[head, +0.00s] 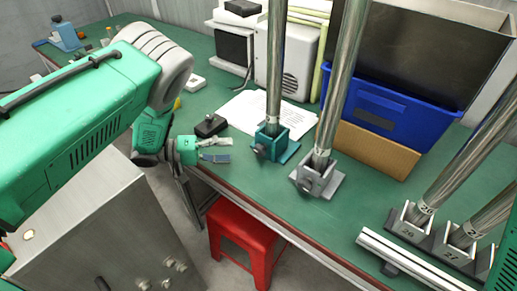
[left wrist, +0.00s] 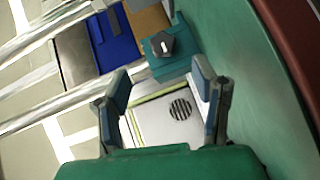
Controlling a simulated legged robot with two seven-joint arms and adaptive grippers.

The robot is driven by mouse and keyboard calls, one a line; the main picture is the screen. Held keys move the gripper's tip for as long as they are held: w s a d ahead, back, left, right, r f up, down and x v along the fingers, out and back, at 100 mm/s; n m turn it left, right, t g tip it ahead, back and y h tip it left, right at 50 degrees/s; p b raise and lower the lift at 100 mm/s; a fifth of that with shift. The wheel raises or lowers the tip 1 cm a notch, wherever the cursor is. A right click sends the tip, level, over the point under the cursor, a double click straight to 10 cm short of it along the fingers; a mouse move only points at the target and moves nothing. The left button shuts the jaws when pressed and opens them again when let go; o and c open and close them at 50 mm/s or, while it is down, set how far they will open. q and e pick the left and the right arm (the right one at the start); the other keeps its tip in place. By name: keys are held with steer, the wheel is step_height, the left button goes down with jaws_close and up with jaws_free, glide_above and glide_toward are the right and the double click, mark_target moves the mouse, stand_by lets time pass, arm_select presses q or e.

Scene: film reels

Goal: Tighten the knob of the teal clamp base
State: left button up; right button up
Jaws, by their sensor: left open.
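The teal clamp base (head: 292,151) stands on the green table near its front edge, with an upright metal pole (head: 275,70) in it. Its dark knob (head: 261,150) faces the front left. The left wrist view shows the teal base (left wrist: 176,70) and its knob (left wrist: 163,45) beyond the fingertips. My left gripper (head: 217,149) is open and empty, to the left of the knob and apart from it. Both fingers show in the left wrist view (left wrist: 162,84), with a gap between them. My right gripper is not in view.
A grey clamp base (head: 318,180) with its own pole stands right of the teal one. A small black object (head: 210,125) and papers (head: 250,112) lie behind my left gripper. A blue bin (head: 375,118) stands behind, numbered holders (head: 425,232) front right. A red stool (head: 240,240) is below the edge.

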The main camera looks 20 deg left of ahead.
mark_target(254, 150)
arm_select(q)
steer(key=x, duration=0.4)
steer(key=shift+d+f, duration=0.1)
steer(key=shift+d, duration=0.25)
steer(key=shift+w+d+f, duration=0.25)
steer(key=shift+w+d, duration=0.2)
steer(key=shift+w, duration=0.05)
steer(key=shift+w+d+f, duration=0.25)
steer(key=shift+w+d, duration=0.2)
steer(key=shift+w, duration=0.05)
steer(key=shift+w+d+f, duration=0.15)
steer(key=shift+w+d, duration=0.25)
steer(key=shift+d, duration=0.05)
steer(key=shift+w+d, duration=0.1)
steer(key=shift+d, duration=1.2)
steer(key=c, duration=0.5)
steer(key=shift+a, duration=0.2)
steer(key=c, duration=0.6)
steer(key=shift+a, duration=0.4)
jaws_close()
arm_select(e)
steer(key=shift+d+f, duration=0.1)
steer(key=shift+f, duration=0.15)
